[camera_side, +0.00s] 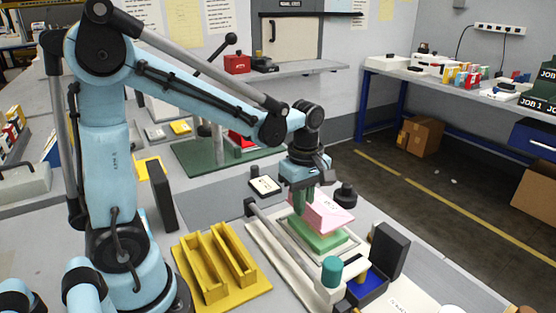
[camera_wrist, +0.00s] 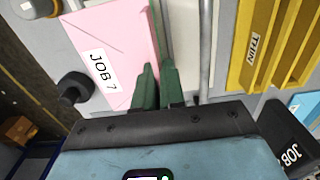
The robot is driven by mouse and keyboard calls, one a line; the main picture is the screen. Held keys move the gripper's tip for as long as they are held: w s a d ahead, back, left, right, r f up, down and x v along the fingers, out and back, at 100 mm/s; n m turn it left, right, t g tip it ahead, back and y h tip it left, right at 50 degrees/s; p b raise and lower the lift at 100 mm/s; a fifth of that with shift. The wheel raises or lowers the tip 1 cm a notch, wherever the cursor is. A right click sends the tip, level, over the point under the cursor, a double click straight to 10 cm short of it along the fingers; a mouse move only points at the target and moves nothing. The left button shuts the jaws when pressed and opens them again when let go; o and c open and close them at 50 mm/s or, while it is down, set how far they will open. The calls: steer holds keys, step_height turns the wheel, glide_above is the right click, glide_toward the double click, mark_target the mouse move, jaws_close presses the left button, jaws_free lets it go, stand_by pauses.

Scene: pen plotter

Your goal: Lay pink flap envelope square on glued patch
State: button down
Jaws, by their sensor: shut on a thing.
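The pink envelope (camera_side: 322,212) is held at its edge in my gripper (camera_side: 301,196), above the green patch (camera_side: 318,236) on the white plotter bed. It looks tilted in the side view, and I cannot tell whether its lower edge touches the patch. In the wrist view the pink envelope (camera_wrist: 112,45) carries a white label reading JOB 7, and the green fingers of my gripper (camera_wrist: 157,72) are shut on its right edge.
A yellow slotted rack (camera_side: 220,262) stands left of the plotter. A metal rail (camera_side: 285,243) runs along the bed, with a teal-capped part (camera_side: 333,270) at its near end. A black knob (camera_side: 345,195) is behind the envelope. A blue-lined black box (camera_side: 388,250) stands at right.

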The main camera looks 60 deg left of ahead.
steer(key=shift+f, duration=2.15)
steer(key=shift+f, duration=0.15)
steer(key=c, duration=1.2)
jaws_free()
step_height(320, 180, up, 12)
steer(key=shift+f, duration=0.15)
steer(key=s+m+t, duration=0.2)
steer(key=m, duration=0.4)
steer(key=s+d+f+m+t, duration=0.1)
steer(key=s+m+t, duration=0.1)
steer(key=m, duration=0.4)
steer(key=s+d+f+m+t, duration=0.1)
steer(key=m+t, duration=0.2)
steer(key=m, duration=0.3)
steer(key=shift+s+d, duration=0.25)
steer(key=shift+s, duration=0.15)
